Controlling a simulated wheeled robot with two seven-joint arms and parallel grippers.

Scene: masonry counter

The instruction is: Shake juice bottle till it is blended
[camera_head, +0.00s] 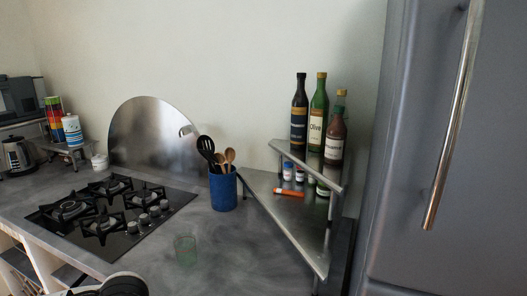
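I cannot make out a bottle that is plainly marked as juice. Three tall bottles stand upright on the top tier of the metal corner shelf: a dark bottle (299,112) with a dark blue label, a green bottle (318,115) labelled as olive, and a reddish-brown bottle (335,130) with a pale label. A black and white part of my arm shows at the bottom left edge. No gripper fingers show.
A hob (105,214) fills the left of the counter. A blue utensil holder (222,190) stands beside the metal corner shelf (285,210), whose lower tier holds small jars and an orange tube (288,192). A grey fridge (450,150) blocks the right.

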